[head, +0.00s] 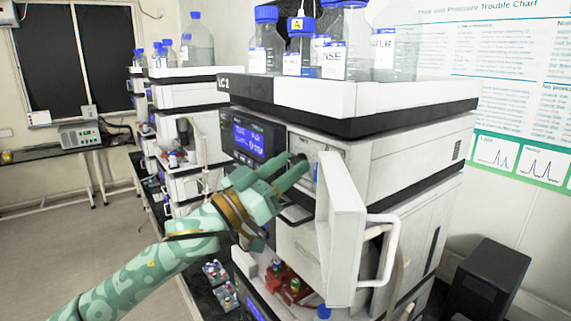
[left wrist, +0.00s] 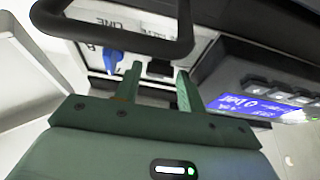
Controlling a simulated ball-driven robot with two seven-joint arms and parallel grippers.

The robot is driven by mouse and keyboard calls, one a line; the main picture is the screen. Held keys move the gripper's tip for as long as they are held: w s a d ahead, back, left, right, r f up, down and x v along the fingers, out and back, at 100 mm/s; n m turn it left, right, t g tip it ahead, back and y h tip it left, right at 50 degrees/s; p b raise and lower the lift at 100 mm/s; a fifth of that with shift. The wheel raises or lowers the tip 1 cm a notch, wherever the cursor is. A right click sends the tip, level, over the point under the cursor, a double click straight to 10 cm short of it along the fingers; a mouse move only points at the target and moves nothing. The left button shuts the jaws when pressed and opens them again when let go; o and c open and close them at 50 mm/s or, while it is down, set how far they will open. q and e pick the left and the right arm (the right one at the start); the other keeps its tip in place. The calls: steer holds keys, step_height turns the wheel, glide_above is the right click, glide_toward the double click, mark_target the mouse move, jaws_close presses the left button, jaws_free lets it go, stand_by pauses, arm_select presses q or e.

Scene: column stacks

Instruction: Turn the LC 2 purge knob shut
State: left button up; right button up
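The LC 2 stack (head: 300,95) stands at the centre of the head view. A small dark knob (head: 298,158) sits on the module front under the top tray; I take it for the purge knob. My left gripper (head: 290,174) reaches in from the left, its fingers pointing at this front. In the left wrist view my left gripper (left wrist: 157,78) has its fingers apart, with a dark piece (left wrist: 160,68), probably the knob, seen between the tips. Contact cannot be told, nor how far the knob is turned. My right gripper is out of view.
A white door (head: 340,225) with a loop handle stands swung open just right of my gripper. A blue part (left wrist: 113,62) sits beside the left finger in the wrist view. A lit display (head: 249,139) is left of the gripper. Bottles (head: 345,45) stand on top.

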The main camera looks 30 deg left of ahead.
arm_select(q)
steer(key=shift+c, duration=0.3)
steer(key=c, duration=0.6)
steer(key=shift+c, duration=0.2)
